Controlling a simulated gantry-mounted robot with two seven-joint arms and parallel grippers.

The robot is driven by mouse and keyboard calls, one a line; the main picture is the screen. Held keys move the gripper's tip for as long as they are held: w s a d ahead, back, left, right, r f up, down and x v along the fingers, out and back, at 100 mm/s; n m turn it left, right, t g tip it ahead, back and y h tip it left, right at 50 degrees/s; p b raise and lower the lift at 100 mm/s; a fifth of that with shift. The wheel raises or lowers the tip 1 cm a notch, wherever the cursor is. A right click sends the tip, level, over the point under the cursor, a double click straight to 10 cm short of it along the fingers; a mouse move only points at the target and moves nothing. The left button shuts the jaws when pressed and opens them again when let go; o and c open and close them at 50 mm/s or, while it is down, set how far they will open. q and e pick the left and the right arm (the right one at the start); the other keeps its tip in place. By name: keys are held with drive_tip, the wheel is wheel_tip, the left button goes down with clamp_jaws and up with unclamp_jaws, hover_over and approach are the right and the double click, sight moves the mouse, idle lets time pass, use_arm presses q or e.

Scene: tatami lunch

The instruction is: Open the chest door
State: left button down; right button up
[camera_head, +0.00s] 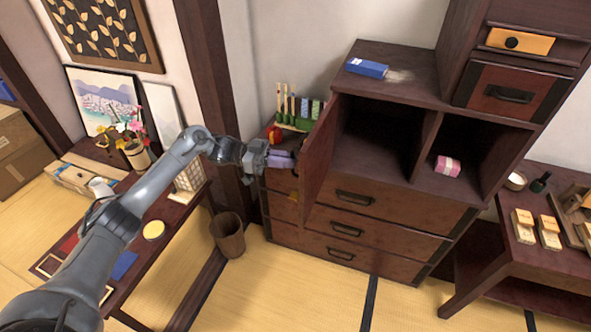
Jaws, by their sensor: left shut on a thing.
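The chest (366,195) is dark reddish wood with several drawers below and two open compartments above. Its door (319,150) is swung open on the left, showing the dark, empty-looking left compartment (377,140). My left gripper (281,159) is at the outer face of the door, left of it, and is shut. The door's handle is hidden, so the exact contact is hard to see. My right gripper does not show.
A pink box (447,166) sits in the right compartment and a blue box (367,68) on top. A wastebasket (228,234) stands on the floor left of the chest. Low tables stand at left (187,217) and right (506,246). Tatami in front is clear.

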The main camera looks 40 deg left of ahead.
use_arm(q)
drive_tip(key=shift+a+f, duration=0.25)
drive_tip(key=shift+a, duration=0.3)
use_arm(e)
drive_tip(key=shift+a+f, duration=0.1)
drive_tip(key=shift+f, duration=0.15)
use_arm(q)
drive_tip(key=c, duration=1.6)
unclamp_jaws()
drive_tip(key=o, duration=0.4)
drive_tip(key=shift+w+d+r, duration=0.15)
drive_tip(key=shift+w+r, duration=0.1)
drive_tip(key=shift+w, duration=0.3)
drive_tip(key=b+v, duration=0.2)
drive_tip(key=v, duration=0.9)
drive_tip(key=shift+s, duration=0.1)
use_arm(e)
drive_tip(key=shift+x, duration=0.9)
use_arm(q)
drive_tip(key=shift+d+f, duration=0.1)
